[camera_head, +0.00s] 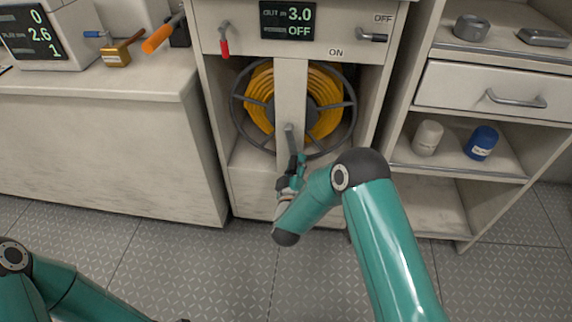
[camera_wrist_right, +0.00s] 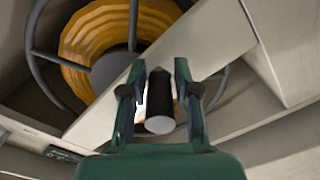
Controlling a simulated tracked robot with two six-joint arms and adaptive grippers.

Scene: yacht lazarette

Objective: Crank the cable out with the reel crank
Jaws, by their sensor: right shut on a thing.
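The cable reel (camera_head: 340,105) with yellow cable (camera_head: 262,95) sits in the open bay of the white cabinet, behind a pale upright post (camera_head: 291,90). The grey crank arm (camera_head: 289,138) hangs down in front of the post. My right gripper (camera_head: 295,172) is at its lower end. In the right wrist view the right gripper (camera_wrist_right: 160,95) is shut around the dark crank handle (camera_wrist_right: 160,100), one finger on each side. The display (camera_head: 287,20) reads "OUT M 3.0" and "OFF". Of my left arm only links show at the lower left; its gripper is out of view.
A red-handled lever (camera_head: 224,42) and a grey switch handle (camera_head: 372,37) between ON and OFF labels are on the panel above. Shelves at right hold a white jar (camera_head: 427,138) and a blue jar (camera_head: 481,143). The floor (camera_head: 240,275) in front is clear.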

